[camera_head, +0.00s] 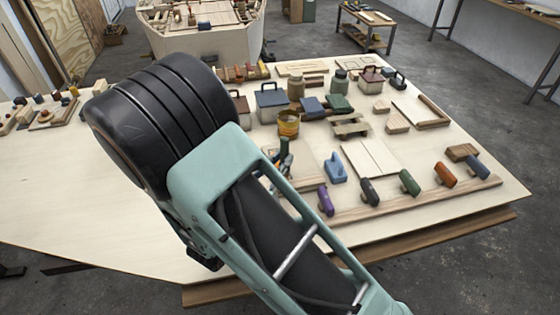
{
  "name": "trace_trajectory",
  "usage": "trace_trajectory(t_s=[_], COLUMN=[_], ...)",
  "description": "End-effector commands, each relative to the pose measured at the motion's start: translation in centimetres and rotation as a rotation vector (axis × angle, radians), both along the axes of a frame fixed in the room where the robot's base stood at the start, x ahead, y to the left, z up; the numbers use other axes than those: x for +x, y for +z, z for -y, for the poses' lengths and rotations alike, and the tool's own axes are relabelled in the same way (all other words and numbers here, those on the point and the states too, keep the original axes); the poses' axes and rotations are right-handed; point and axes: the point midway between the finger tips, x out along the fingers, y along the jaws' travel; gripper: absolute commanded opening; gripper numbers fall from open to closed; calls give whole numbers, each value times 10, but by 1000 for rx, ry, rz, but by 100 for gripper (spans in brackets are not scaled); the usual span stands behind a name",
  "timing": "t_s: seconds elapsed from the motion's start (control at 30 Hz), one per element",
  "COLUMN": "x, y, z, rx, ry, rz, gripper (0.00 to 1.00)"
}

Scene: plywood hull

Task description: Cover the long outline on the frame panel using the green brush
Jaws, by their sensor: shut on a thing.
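A green-handled tool (409,183), possibly the green brush, sits in a row of similar coloured handles near the table's front right edge. A pale flat panel (370,158) with a line across it lies behind that row. An L-shaped wooden frame piece (433,111) lies on a pale board at the right. I cannot tell which is the frame panel, and no long outline can be made out.
Purple (325,201), dark (370,191), orange (445,174) and blue (478,166) handles flank the green one along a wooden strip. A blue holder (335,168), a yellow-brown can (288,124) and lidded boxes stand behind. The table's left part (80,190) is mostly bare.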

Motion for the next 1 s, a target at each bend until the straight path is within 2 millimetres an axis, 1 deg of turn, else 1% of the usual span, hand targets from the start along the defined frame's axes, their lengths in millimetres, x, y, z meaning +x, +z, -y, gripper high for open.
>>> trace_trajectory(t_s=[1.0], x=[0], y=[-13], z=[0], rx=[0], ry=[0], rz=[0], gripper=[0])
